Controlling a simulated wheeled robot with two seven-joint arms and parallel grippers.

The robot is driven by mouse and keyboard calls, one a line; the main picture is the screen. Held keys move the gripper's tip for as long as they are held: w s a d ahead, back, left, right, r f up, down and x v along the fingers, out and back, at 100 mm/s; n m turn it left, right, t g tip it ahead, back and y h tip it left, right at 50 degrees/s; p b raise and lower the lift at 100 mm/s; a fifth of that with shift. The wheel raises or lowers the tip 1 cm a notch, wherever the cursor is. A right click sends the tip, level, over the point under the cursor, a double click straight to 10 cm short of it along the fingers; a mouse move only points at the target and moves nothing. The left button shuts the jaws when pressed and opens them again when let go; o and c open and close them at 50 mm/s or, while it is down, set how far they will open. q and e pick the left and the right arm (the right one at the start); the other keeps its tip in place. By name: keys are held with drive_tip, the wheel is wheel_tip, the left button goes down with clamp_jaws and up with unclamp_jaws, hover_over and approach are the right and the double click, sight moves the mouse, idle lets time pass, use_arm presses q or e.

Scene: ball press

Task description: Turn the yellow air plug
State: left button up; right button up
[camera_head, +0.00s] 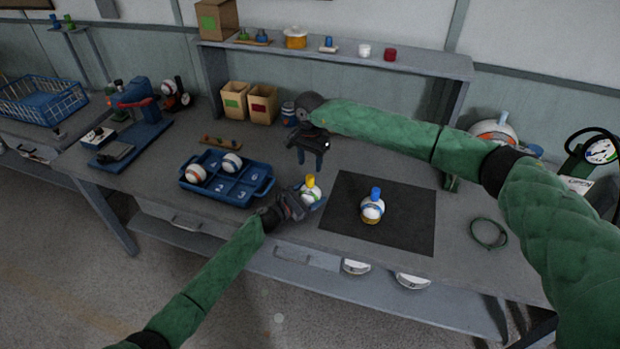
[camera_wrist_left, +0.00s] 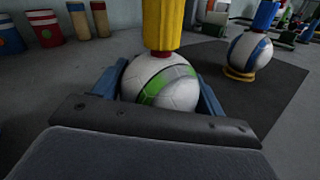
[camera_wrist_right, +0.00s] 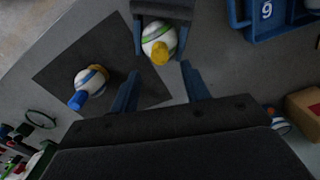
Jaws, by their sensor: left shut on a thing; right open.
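The yellow air plug (camera_head: 310,181) stands upright on top of a white ball with green bands (camera_head: 308,197). My left gripper (camera_head: 311,203) is shut around this ball, one finger on each side, as the left wrist view (camera_wrist_left: 160,95) shows. The ball is beside the left edge of the black mat. My right gripper (camera_head: 310,158) is open and empty, above and behind the plug, pointing down. In the right wrist view the plug (camera_wrist_right: 159,56) appears beyond and between the open fingers (camera_wrist_right: 160,88), apart from them.
A blue-banded ball with a blue plug (camera_head: 372,209) stands on the black mat (camera_head: 415,235). A blue tray (camera_head: 258,192) with two balls lies to the left. A green cable ring (camera_head: 488,233) lies at the right. A shelf (camera_head: 420,63) runs along the back.

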sight(310, 176)
wheel_tip(310, 176, down, 8)
drive_tip(key=shift+r, duration=0.2)
drive_tip(key=c, duration=1)
